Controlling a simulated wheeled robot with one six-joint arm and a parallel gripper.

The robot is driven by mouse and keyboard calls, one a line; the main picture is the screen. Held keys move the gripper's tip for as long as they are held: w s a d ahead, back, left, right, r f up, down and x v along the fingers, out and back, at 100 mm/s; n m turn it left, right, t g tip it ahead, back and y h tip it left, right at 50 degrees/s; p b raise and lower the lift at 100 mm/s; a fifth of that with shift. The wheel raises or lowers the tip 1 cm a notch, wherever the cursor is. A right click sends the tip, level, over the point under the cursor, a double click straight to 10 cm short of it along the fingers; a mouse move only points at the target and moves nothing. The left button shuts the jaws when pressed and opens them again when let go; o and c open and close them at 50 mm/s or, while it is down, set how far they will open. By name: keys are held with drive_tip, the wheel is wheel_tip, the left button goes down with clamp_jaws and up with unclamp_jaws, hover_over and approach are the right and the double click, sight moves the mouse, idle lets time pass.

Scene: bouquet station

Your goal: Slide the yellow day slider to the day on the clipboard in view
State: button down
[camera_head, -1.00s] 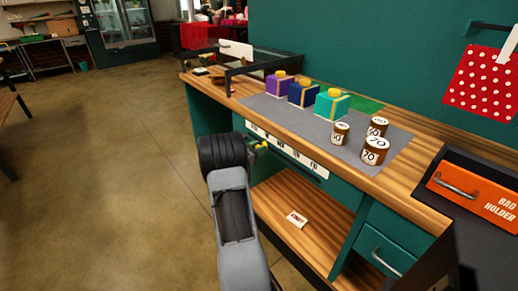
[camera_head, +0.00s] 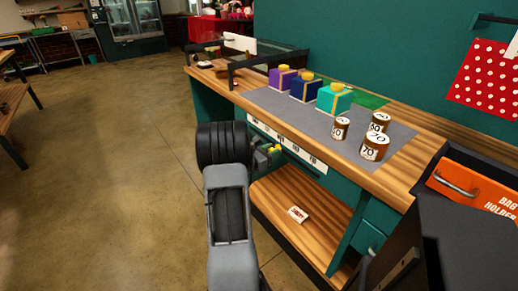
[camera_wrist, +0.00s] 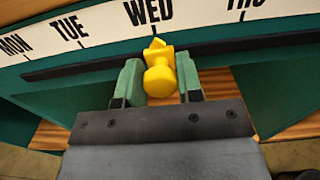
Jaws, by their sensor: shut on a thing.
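The yellow day slider (camera_wrist: 160,75) is between the two green fingertips of my gripper (camera_wrist: 160,82) in the wrist view. Its pointed tip sits just below the WED mark on the white day strip (camera_wrist: 108,22). MON and TUE show to the left, and THU is cut off at the top right. In the head view the slider (camera_head: 275,150) is below the day strip (camera_head: 288,146) on the bench front, beside my dark wrist. No clipboard with a readable day shows in either view.
A dark rail (camera_wrist: 200,47) runs below the strip. On the bench stand gift boxes (camera_head: 303,86) and several brown weights (camera_head: 375,147). Open floor (camera_head: 130,150) lies to the left.

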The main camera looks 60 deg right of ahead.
drive_tip(key=c, duration=0.8)
unclamp_jaws()
drive_tip(key=shift+a, duration=0.1)
drive_tip(key=v, duration=1.3)
drive_tip(key=shift+w+a+p, duration=0.15)
drive_tip(key=shift+a+p, duration=0.1)
drive_tip(key=shift+p, duration=0.05)
